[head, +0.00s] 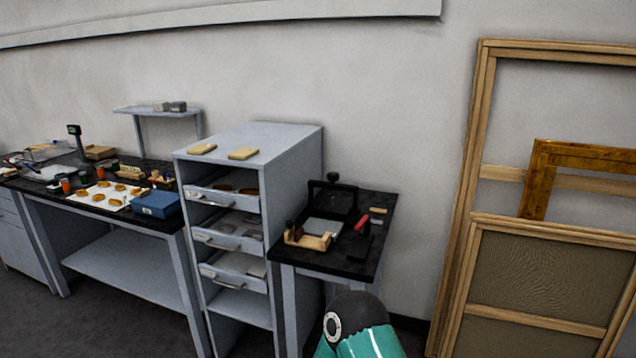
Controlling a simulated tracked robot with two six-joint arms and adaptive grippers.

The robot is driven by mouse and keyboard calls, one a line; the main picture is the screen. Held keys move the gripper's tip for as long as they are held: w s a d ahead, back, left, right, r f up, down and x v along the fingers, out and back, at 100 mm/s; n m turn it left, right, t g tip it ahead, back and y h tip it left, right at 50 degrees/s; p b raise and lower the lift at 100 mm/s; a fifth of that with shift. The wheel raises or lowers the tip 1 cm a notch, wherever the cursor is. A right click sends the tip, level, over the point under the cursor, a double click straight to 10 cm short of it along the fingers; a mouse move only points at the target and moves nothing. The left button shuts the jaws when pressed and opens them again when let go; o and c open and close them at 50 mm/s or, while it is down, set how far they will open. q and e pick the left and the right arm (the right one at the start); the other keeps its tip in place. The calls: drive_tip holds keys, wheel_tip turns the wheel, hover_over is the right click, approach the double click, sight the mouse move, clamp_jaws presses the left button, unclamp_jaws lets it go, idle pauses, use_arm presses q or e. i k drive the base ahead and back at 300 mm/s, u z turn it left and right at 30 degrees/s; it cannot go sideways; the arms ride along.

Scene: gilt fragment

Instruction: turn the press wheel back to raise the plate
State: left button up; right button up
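A small black press (332,197) stands on the black-topped side table right of the drawer cabinet. A dark round knob or wheel (333,177) sits at the top of its frame. It is too small to tell how far the wheel is turned. A grey flat plate (323,227) shows low at the front of the press; I cannot tell its height or whether it touches anything. Neither of my grippers is in view. Only a teal and black part of my own arm shows at the bottom edge, in front of the side table.
The side table (372,236) also bears a wooden piece (312,241) and a red-handled tool (362,222). The grey cabinet (290,150) with pulled-out drawers stands on its left. Wooden frames (470,190) lean on the wall at right. A cluttered workbench (100,262) is at left.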

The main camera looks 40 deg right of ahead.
sight(333, 176)
drive_tip(key=u, duration=0.3)
drive_tip(key=i, duration=1.85)
drive_tip(key=z, duration=1)
drive_tip(key=i, duration=0.95)
drive_tip(key=z, duration=0.65)
drive_tip(key=k, duration=0.7)
drive_tip(key=z, duration=0.3)
drive_tip(key=i, duration=0.75)
drive_tip(key=u, duration=0.15)
